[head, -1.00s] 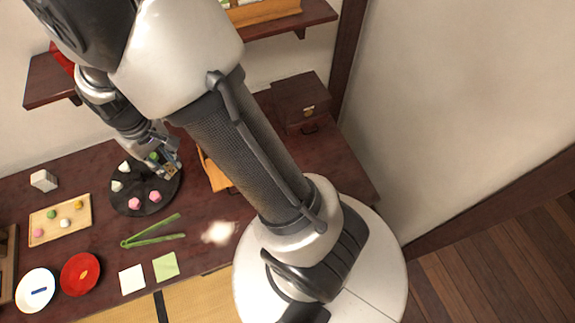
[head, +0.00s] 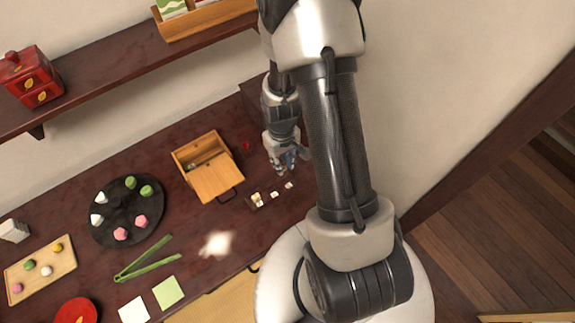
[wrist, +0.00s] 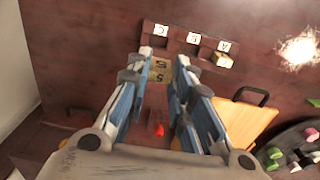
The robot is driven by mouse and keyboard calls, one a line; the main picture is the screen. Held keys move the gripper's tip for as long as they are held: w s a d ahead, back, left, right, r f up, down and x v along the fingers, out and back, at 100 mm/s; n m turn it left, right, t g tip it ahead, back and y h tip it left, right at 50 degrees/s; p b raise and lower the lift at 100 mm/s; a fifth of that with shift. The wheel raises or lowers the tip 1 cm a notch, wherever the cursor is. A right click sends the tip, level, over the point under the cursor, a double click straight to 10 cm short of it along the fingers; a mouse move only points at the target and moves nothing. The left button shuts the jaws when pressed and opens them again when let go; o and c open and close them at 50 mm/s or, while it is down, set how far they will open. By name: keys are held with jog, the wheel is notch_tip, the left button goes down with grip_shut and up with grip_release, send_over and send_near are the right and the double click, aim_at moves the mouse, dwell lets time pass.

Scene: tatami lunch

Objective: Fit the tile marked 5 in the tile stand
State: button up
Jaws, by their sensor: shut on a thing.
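My gripper (wrist: 160,72) is shut on the tile marked 5 (wrist: 159,76), a small yellowish block held between the fingertips. In the head view my gripper (head: 285,168) hangs above the table, just behind the tile stand, and the tile cannot be made out. In the wrist view the stand (wrist: 178,58) is just beyond the held tile. Another yellowish tile (wrist: 222,61) sits at its right end there. I cannot tell the held tile's height above the stand.
An open wooden box (head: 215,180) with a black handle stands left of the stand. A round black tray (head: 118,233) with several sweets lies farther left. Green tongs (head: 148,262) lie in front. A small red thing (wrist: 159,130) lies behind the stand.

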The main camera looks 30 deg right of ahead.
jog(key=shift+s+d+f, duration=0.15)
jog(key=shift+f, duration=0.25)
jog(key=shift+s+d+f, duration=0.1)
jog(key=shift+f, duration=0.25)
jog(key=shift+f+b, duration=1.85)
jog(key=shift+f, duration=0.35)
jog(key=shift+f+b, duration=1.1)
jog(key=shift+f, duration=0.2)
jog(key=o, duration=0.7)
jog(key=shift+o, duration=0.2)
notch_tip(320, 180, up, 12)
jog(key=shift+r, duration=0.1)
